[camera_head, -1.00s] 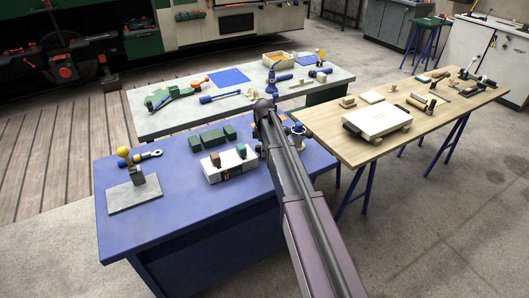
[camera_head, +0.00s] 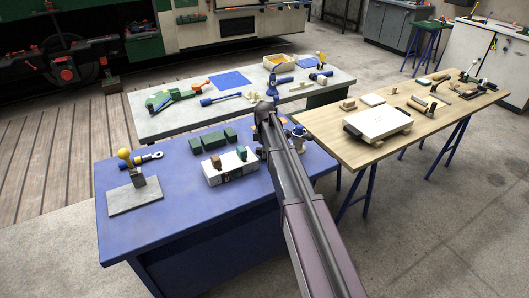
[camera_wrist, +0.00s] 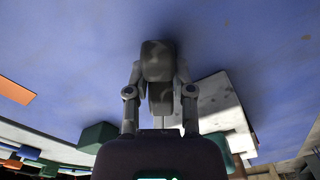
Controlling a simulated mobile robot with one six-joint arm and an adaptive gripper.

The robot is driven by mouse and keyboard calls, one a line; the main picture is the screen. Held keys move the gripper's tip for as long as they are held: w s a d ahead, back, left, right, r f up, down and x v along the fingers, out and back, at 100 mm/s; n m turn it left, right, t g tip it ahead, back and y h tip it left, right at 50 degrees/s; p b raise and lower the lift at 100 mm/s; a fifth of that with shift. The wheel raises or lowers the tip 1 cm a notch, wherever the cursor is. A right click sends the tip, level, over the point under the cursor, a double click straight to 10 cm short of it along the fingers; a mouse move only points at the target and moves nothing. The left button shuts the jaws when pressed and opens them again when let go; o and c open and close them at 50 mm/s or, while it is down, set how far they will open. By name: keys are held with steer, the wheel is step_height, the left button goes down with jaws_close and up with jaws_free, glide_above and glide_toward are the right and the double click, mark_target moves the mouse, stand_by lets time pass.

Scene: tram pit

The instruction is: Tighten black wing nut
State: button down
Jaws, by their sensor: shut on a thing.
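A white block (camera_head: 230,172) with brown and green pieces on top stands left of the arm; several green blocks (camera_head: 213,141) lie behind it. A grey plate with a yellow-knobbed lever (camera_head: 125,155) is at the left. A wooden table (camera_head: 360,158) stands close on the right.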

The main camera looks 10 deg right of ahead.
steer(key=shift+m, duration=0.4)
steer(key=m, duration=1.1)
steer(key=shift+w, duration=0.1)
stand_by(0.3)
steer(key=shift+c, duration=2.4)
jaws_free()
